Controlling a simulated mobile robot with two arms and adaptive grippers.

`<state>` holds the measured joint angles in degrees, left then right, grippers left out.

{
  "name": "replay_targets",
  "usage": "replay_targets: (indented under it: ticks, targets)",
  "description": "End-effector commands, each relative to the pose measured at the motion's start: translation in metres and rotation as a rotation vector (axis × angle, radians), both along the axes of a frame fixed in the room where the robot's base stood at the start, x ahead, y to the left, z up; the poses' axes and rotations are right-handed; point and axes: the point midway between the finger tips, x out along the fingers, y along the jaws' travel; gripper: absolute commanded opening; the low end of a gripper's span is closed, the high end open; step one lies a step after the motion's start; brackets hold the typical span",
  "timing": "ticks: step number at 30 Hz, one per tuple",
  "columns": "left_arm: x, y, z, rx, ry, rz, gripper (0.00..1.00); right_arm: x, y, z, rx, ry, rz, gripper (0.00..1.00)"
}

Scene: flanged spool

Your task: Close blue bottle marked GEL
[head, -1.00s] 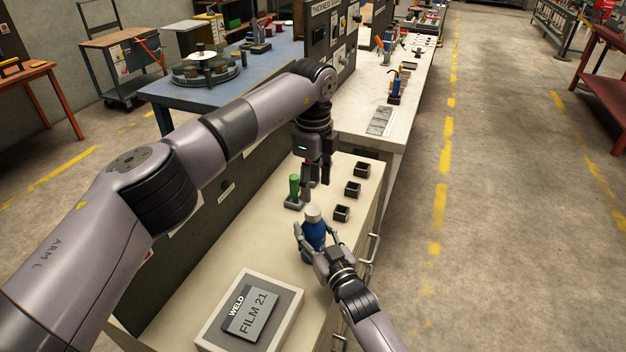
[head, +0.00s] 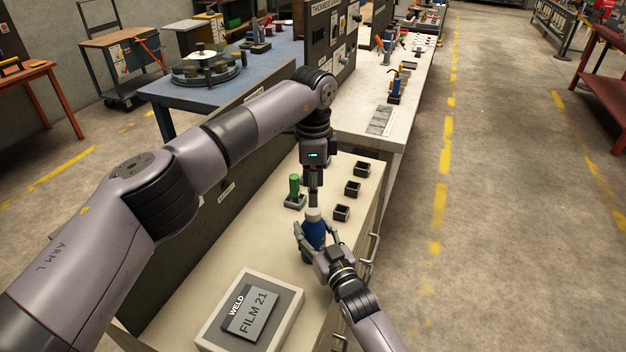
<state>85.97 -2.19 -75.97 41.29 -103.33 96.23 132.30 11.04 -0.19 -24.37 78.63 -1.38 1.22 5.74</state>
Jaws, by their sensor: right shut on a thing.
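The blue bottle (head: 314,234) stands upright on the cream cabinet top, with a pale grey-white cap (head: 313,214) on its top. I cannot read a marking on it. My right gripper (head: 316,241) is shut around the bottle's body from the front right, one finger on each side. My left gripper (head: 314,200) points straight down directly over the cap, its fingertips at or just above it. Its fingers line up one behind the other, so I cannot tell how far apart they are or whether they touch the cap.
A green-handled tool (head: 294,189) on a small base stands just behind and left of the bottle. Several small dark open boxes, one here (head: 341,213), line the right side. The cabinet top (head: 255,240) between is clear.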

Motion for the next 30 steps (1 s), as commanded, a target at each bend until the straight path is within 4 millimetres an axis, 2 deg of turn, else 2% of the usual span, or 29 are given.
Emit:
replay_targets:
  ticks: [6,12,24,30]
  targets:
    - [-0.001,0.0,-0.037,0.0,0.002,0.0,0.47,0.0,0.0,-0.001,-0.001,0.002,0.0,0.0]
    - [0.0,0.0,-0.058,0.001,0.001,0.0,0.47,0.0,0.0,-0.001,-0.001,0.002,0.0,0.0]
    - [0.0,0.0,-0.064,0.001,0.0,-0.001,0.47,0.0,0.0,-0.001,-0.001,0.002,0.0,0.0]
    - [0.0,0.0,-0.063,0.0,-0.001,-0.001,0.34,0.0,0.0,-0.001,-0.001,0.002,0.0,0.0]
